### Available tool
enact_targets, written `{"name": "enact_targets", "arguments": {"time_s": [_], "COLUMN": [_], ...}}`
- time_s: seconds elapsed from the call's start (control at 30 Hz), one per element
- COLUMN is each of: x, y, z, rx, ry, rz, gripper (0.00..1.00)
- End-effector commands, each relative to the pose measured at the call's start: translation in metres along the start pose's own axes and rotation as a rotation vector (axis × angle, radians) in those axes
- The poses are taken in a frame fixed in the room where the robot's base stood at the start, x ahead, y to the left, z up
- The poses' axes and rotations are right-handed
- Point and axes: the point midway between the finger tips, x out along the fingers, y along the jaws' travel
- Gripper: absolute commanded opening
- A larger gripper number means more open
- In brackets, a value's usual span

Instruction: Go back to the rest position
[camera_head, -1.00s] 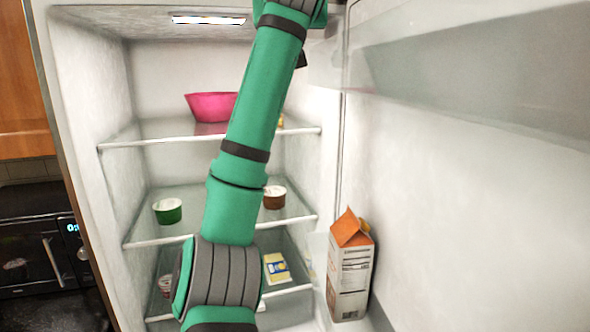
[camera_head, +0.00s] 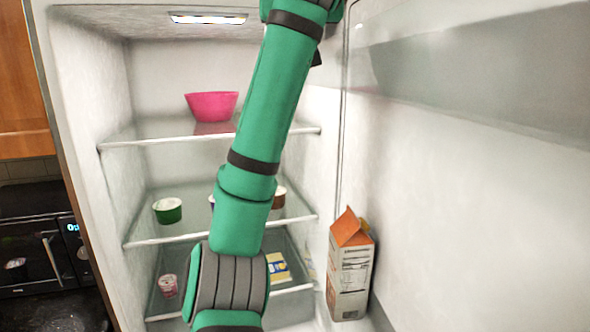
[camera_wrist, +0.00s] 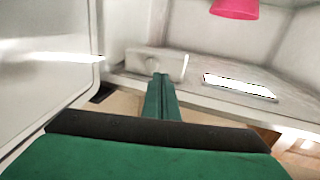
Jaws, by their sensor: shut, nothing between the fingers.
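My green arm (camera_head: 265,110) rises through the head view in front of the open fridge (camera_head: 85,110). Its upper end leaves the picture at the top, so my gripper is out of that view. In the wrist view my gripper (camera_wrist: 160,80) shows as two green fingers pressed together, with nothing between them. It is apart from the pink bowl (camera_wrist: 235,8), which is at the top right of that view. The fridge lamp (camera_wrist: 240,87) shows to the right of the fingers.
The pink bowl (camera_head: 211,105) stands on the top shelf. A green cup (camera_head: 168,211) and a partly hidden brown cup (camera_head: 279,197) stand on the middle shelf. A pink cup (camera_head: 168,286) and a yellow-white pack (camera_head: 279,268) are lower. A carton (camera_head: 350,275) stands by the open door (camera_head: 470,190).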

Motion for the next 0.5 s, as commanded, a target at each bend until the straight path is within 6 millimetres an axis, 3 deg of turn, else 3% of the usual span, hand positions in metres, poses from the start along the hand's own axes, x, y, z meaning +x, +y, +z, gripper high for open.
{"name": "enact_targets", "arguments": {"time_s": [0.13,0.23,0.5], "x": [0.007,0.023,0.074], "y": [-0.018,-0.049,-0.064], "z": [0.005,0.022,0.125], "rx": [0.028,0.083,0.074], "ry": [0.006,0.021,0.035], "rz": [0.008,0.036,0.104], "gripper": [0.00,0.00,0.00]}}
